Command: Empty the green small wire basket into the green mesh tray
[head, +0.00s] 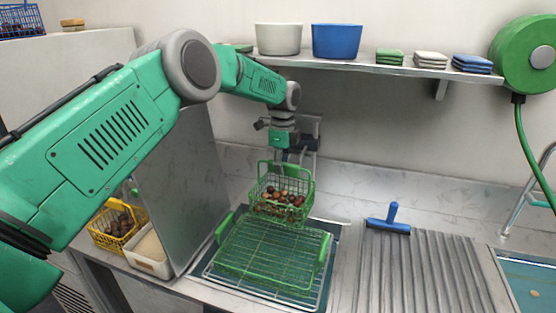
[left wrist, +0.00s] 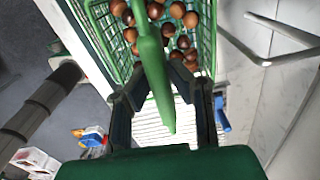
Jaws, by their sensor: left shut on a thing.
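The green small wire basket (head: 283,204) holds several brown chestnuts (head: 280,192). It hangs upright from my left gripper (head: 290,155), over the back edge of the green mesh tray (head: 272,255). In the left wrist view, my left gripper (left wrist: 165,105) is shut on the basket's green handle (left wrist: 153,75). The basket (left wrist: 95,20) and its chestnuts (left wrist: 178,10) show beyond the fingers there. My right gripper is in neither view.
An upright metal panel (head: 180,190) stands left of the tray. Left of it are a yellow basket (head: 113,238) of chestnuts and a white bin (head: 140,267). A blue squeegee (head: 390,222) lies on the ribbed drainboard (head: 430,270) at right. A shelf (head: 380,69) with tubs and cloths runs above.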

